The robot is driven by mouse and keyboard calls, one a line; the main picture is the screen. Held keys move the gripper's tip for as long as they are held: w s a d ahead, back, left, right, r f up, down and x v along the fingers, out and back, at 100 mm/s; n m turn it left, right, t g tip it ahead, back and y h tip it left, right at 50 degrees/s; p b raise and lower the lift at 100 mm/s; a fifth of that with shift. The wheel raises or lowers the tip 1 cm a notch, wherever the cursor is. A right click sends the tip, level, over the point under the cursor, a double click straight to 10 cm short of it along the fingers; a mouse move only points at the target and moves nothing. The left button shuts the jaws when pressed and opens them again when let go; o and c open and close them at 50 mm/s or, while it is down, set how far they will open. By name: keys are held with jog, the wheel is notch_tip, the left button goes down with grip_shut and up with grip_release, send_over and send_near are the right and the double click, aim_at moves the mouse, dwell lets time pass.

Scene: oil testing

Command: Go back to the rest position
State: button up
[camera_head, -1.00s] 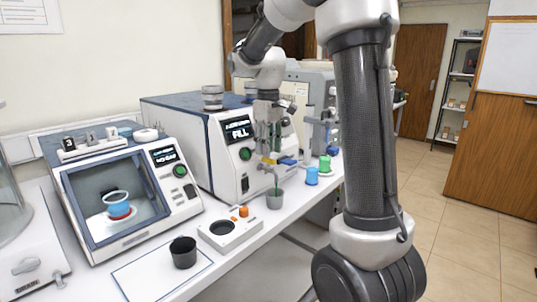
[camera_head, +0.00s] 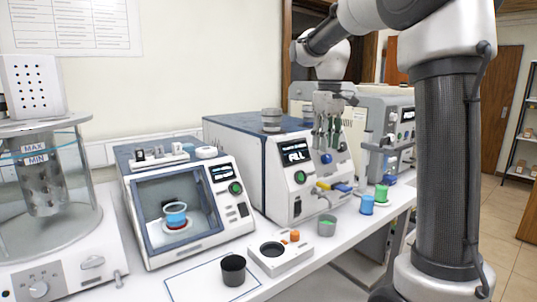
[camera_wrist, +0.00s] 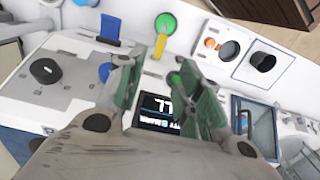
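My gripper (camera_head: 327,145) hangs in front of the filling machine (camera_head: 285,205), above its yellow spout (camera_head: 322,186). In the wrist view my gripper (camera_wrist: 160,75) has its green-padded fingers spread, with nothing between them. A grey cup (camera_head: 327,226) with green contents stands on the bench below the spout, apart from my gripper; it also shows in the wrist view (camera_wrist: 165,22). My arm reaches over the bench from the right. The machine's screen (camera_head: 295,156) appears to read "FILL" and shows upside down to the fingers' side in the wrist view (camera_wrist: 158,112).
A windowed instrument (camera_head: 190,245) holds a blue-and-red cup (camera_head: 175,215). A dark cup (camera_head: 233,270) stands on a white mat (camera_head: 190,283) beside a small plate device (camera_head: 280,262). Blue (camera_head: 367,206) and green (camera_head: 382,193) cups stand farther right. A glass vessel (camera_head: 45,190) is at left.

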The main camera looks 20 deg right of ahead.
jog(key=s+f+m+t, duration=0.2)
jog(key=s+f, duration=0.1)
jog(key=s, duration=0.9)
jog(key=s+a+f+m+t, duration=0.1)
jog(key=s+f, duration=0.3)
jog(key=s, duration=0.9)
jog(key=shift+s+a+m+t, duration=0.15)
jog(key=shift+s+m+t, duration=0.15)
jog(key=shift+m+t, duration=0.35)
dwell(0.8)
